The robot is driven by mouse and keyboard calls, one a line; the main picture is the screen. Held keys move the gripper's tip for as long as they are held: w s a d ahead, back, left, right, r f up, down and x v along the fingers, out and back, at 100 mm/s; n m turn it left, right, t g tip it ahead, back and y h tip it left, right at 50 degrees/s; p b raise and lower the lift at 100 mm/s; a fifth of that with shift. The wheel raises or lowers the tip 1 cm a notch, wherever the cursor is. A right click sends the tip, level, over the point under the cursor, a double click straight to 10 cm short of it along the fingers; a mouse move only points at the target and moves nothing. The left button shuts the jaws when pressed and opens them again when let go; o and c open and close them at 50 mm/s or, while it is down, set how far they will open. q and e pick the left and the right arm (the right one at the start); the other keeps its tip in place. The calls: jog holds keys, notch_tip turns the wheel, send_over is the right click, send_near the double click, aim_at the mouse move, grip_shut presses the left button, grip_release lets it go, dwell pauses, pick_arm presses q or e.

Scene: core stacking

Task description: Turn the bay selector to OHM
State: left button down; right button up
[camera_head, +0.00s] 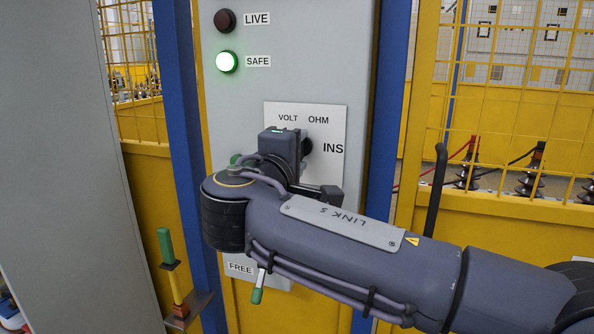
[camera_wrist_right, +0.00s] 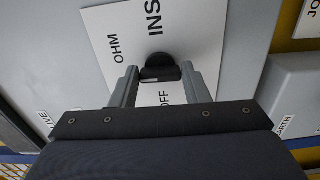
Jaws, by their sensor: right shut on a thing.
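The bay selector is a black knob (camera_head: 307,146) on a white plate (camera_head: 335,117) fixed to the grey panel. VOLT, OHM and INS labels show on the plate in the head view; my arm and gripper cover its lower left. In the right wrist view the selector knob (camera_wrist_right: 158,61) sits between OHM, INS and OFF labels. My right gripper (camera_wrist_right: 160,74) is shut on the knob's bar, one finger at each end. I cannot tell which label the knob points to. My left gripper is not in view.
Above the plate are a dark LIVE lamp (camera_head: 225,21) and a lit green SAFE lamp (camera_head: 227,61). A green-tipped lever (camera_head: 257,290) hangs near the FREE label. Blue posts (camera_head: 386,110) flank the panel, with yellow mesh fencing (camera_head: 510,50) at the right.

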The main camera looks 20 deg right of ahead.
jog(key=shift+f+m+b, duration=0.15)
jog(key=shift+m+b, duration=0.95)
jog(key=shift+m, duration=0.3)
jog(key=shift+f+m+b, duration=0.1)
jog(key=shift+m+b, duration=0.95)
jog(key=shift+m, duration=0.35)
jog(key=o, duration=1)
jog(key=shift+r, duration=0.1)
jog(key=v, duration=0.7)
jog(key=shift+s+a+p, duration=0.25)
jog(key=shift+s+p, duration=0.05)
jog(key=shift+p, duration=0.05)
